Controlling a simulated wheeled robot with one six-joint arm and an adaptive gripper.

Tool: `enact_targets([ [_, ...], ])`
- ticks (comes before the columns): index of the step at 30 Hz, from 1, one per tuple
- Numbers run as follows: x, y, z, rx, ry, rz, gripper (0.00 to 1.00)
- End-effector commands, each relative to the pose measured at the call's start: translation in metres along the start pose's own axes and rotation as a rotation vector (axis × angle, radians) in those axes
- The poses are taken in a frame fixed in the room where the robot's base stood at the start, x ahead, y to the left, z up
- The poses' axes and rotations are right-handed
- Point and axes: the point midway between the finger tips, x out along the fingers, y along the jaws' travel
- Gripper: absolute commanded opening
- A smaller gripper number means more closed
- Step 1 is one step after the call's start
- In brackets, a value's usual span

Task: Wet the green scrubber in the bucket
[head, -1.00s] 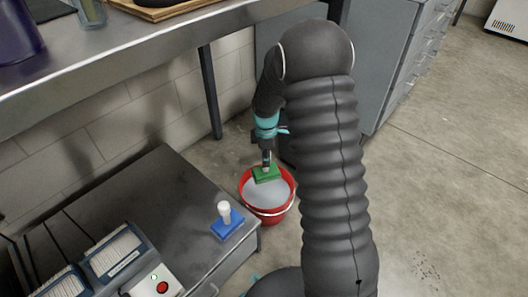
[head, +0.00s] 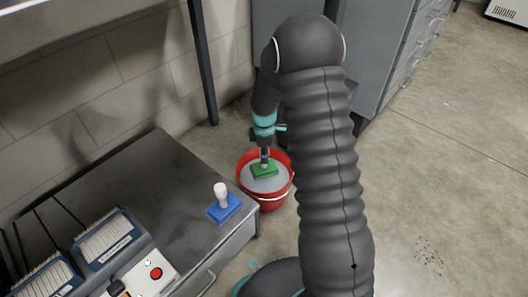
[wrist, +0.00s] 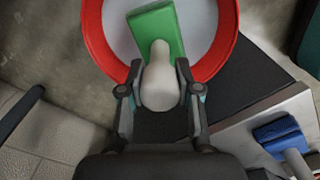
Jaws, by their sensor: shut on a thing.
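The green scrubber (head: 264,170) is a flat green block with a pale knob handle. My gripper (head: 265,155) is shut on that handle, which shows between the fingers in the wrist view (wrist: 160,88). The red bucket (head: 282,196) stands on the floor beside the low grey bench and holds greyish liquid (head: 262,184). The scrubber is over the liquid, within the bucket's rim; in the wrist view its green block (wrist: 158,30) lies inside the red rim (wrist: 226,40). I cannot tell whether its underside touches the liquid.
A blue scrubber (head: 224,208) with a white handle stands on the low bench (head: 150,180) near its right edge. Brush-like blocks (head: 108,240) and a box with a red button (head: 155,273) are at the bench's front. Grey cabinets (head: 375,60) stand behind; floor at right is clear.

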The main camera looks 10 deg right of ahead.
Motion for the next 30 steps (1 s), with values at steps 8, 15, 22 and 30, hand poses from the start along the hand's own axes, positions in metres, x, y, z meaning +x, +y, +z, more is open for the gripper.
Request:
enact_targets([
  [8, 0.024, 0.000, 0.000, 0.000, 0.000, -0.002, 0.05],
  [15, 0.041, 0.000, 0.000, 0.000, 0.000, -0.001, 0.05],
  [22, 0.047, 0.000, 0.000, 0.001, 0.000, 0.000, 0.05],
  [30, 0.048, 0.000, 0.000, 0.000, 0.000, 0.000, 0.05],
])
